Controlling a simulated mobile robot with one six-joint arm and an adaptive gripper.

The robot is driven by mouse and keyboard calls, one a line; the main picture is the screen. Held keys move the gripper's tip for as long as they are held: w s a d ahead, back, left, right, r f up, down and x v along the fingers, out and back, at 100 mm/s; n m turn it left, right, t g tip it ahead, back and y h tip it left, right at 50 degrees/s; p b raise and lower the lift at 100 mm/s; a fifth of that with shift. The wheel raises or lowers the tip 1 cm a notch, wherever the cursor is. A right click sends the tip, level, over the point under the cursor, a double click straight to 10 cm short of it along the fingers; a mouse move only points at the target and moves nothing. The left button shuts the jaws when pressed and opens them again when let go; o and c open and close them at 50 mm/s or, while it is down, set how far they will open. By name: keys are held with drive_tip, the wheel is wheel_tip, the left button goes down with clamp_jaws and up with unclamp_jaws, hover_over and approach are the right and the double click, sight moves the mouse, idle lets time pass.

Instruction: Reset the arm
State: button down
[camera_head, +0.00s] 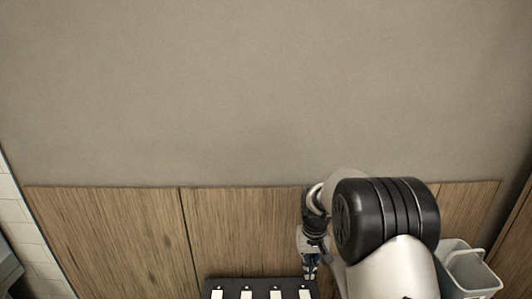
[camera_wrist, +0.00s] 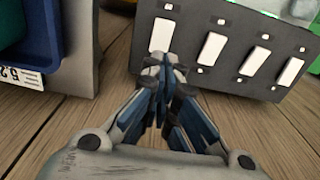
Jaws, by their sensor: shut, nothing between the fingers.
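My arm shows at the lower right of the head view, with a large black joint in front. My gripper (camera_head: 310,272) points down at its end, just beside the right end of a dark panel with white keys (camera_head: 262,292). In the wrist view my gripper (camera_wrist: 163,75) is shut and empty, its blue-grey fingers together. The fingertips appear in front of the dark panel (camera_wrist: 190,72), near its leftmost white key; I cannot tell whether they touch it.
A grey bin (camera_head: 468,270) stands right of my arm. The wrist view shows a grey box (camera_wrist: 75,70) with a blue tray (camera_wrist: 40,50) at upper left and wooden flooring (camera_wrist: 40,130). A plain wall (camera_head: 250,90) with wood panels (camera_head: 110,235) fills the head view.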

drive_tip(key=s+r+t+b, duration=0.1)
drive_tip(key=s+r+t, duration=0.1)
drive_tip(key=s+r, duration=1.35)
drive_tip(key=s+r+t+b, duration=0.1)
drive_tip(key=s+r+t, duration=0.1)
drive_tip(key=s, duration=1.6)
drive_tip(key=shift+s+r+b, duration=0.2)
drive_tip(key=shift+b, duration=0.15)
